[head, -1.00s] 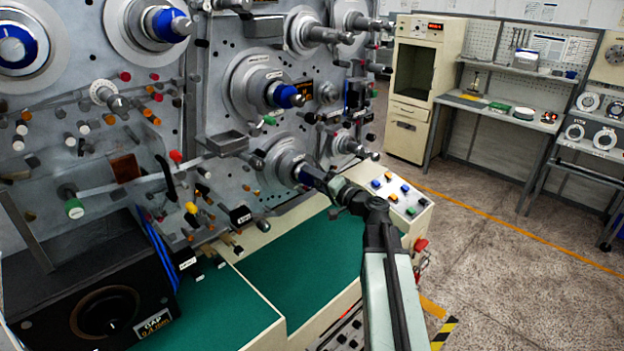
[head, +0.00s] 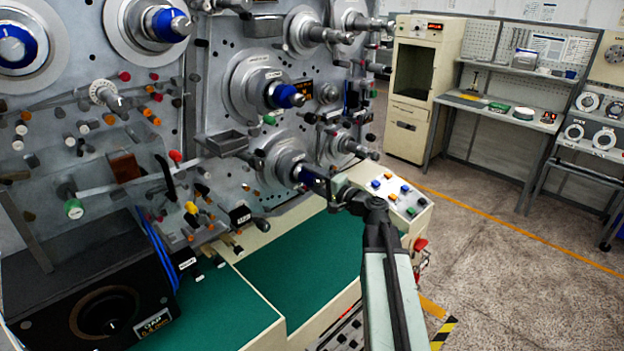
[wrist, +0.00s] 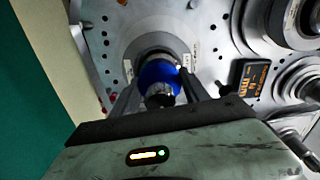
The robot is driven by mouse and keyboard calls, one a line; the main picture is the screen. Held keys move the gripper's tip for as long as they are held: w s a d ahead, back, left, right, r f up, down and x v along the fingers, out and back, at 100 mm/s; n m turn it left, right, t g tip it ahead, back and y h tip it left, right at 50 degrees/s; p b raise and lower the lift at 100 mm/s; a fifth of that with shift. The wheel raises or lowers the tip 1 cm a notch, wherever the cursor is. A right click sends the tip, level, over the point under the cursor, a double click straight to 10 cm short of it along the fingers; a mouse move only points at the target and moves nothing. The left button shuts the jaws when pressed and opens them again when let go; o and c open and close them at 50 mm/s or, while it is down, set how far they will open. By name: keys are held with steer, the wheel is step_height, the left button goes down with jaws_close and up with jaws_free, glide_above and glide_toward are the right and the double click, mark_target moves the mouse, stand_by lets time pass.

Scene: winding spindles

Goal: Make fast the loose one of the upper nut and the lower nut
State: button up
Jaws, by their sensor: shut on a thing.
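The lower nut (head: 307,176) is a blue collar on the lower grey spindle of the machine's face. It also shows in the wrist view (wrist: 159,76), between the two fingers. My gripper (head: 318,181) is at this spindle and is shut on the lower nut, one finger on each side; it shows in the wrist view as well (wrist: 160,86). The upper nut (head: 286,96) is a similar blue collar on the spindle above, clear of my gripper. Whether either nut has a gap behind it is too small to tell.
A grey tray (head: 226,142) and several coloured knobs stick out left of the spindles. A button console (head: 400,195) lies close behind my wrist. A green bench top (head: 295,250) is below. The floor to the right is open.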

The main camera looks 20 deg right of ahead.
mark_target(322, 184)
steer(key=o, duration=1.4)
steer(key=shift+c, duration=0.2)
steer(key=shift+s+d, duration=0.1)
steer(key=shift+s, duration=0.05)
steer(key=v, duration=0.7)
steer(key=shift+s+d, duration=0.1)
steer(key=shift+s, duration=0.2)
steer(key=shift+f, duration=0.1)
